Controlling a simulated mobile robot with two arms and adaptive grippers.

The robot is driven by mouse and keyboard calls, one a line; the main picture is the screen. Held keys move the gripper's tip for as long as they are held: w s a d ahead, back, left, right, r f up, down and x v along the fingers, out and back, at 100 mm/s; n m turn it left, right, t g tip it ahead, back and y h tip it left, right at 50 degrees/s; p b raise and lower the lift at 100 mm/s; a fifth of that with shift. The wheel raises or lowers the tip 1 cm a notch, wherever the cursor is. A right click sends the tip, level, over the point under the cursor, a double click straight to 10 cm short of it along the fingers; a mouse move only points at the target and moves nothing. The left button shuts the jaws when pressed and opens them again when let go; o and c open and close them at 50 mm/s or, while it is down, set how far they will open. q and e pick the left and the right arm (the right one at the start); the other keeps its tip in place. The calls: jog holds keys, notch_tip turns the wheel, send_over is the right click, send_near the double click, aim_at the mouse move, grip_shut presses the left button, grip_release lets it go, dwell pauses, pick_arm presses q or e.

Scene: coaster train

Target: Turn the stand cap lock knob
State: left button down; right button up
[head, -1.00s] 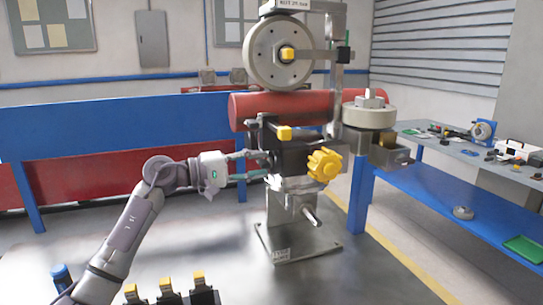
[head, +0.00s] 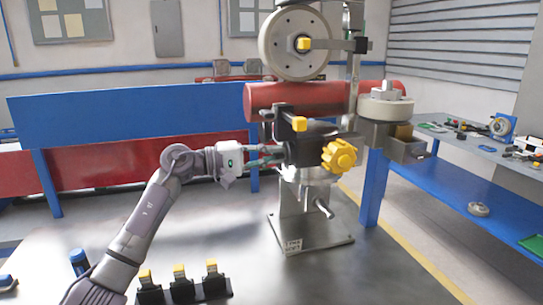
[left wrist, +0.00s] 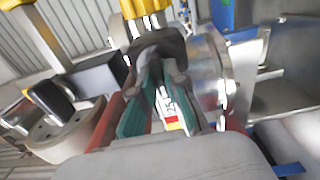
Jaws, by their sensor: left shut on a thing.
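A metal stand (head: 300,205) rises from the bench with a dark head on top. A yellow lobed knob (head: 340,156) is on the head's right side. My left gripper (head: 283,154) comes in level from the left, its teal fingers at the head's left side. In the left wrist view, its fingers (left wrist: 160,72) close around a small dark part, which I take for the stand cap lock knob; the fingers mostly hide it. A yellow ribbed knob (left wrist: 143,8) shows just beyond them. My right gripper is not in view.
A red cylinder (head: 290,98) and a pale wheel (head: 295,42) are behind the head. A grey disc (head: 386,108) is at the right. Several yellow-topped black blocks (head: 180,286) and a blue cylinder (head: 79,262) are at the front left. The bench (head: 250,270) is clear around the base.

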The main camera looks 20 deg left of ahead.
pick_arm(q)
jog(key=n+b, duration=0.2)
jog(key=n, duration=0.4)
jog(key=shift+f+b, duration=0.1)
jog(key=shift+b, duration=0.2)
jog(key=n, duration=0.2)
jog(key=shift+n, duration=0.3)
jog(key=n+p, duration=0.2)
jog(key=n, duration=0.7)
jog(key=shift+n+p, duration=0.3)
